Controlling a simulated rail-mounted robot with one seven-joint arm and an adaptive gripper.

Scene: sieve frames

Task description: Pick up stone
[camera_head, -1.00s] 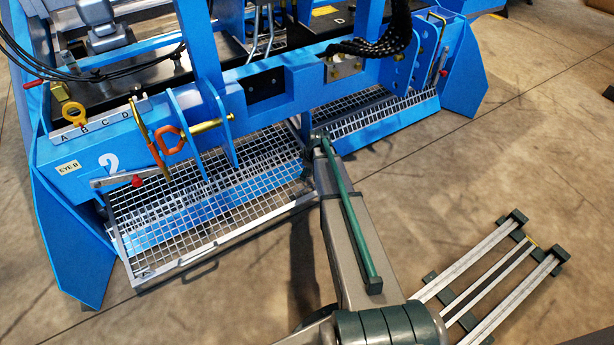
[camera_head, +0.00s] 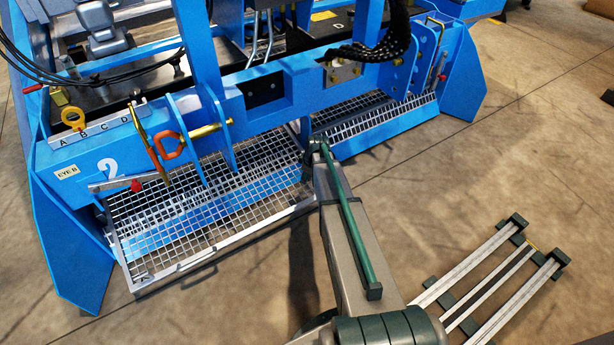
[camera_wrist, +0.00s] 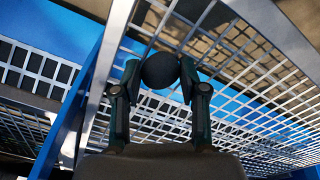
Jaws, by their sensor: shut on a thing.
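The stone (camera_wrist: 160,70) is a dark, rounded lump in the wrist view. My gripper (camera_wrist: 158,78) has one finger on each side of it and is shut on it. Behind the stone lies the white wire grid of the sieve (camera_wrist: 245,60); I cannot tell whether the stone touches it. In the head view, my arm reaches to the inner right end of the left sieve frame (camera_head: 215,215).
A blue machine frame (camera_head: 300,80) with uprights stands close above the sieves. A second sieve (camera_head: 385,115) lies to the right. An orange shackle (camera_head: 168,146) hangs over the left sieve. Bare floor (camera_head: 480,200) lies at the right.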

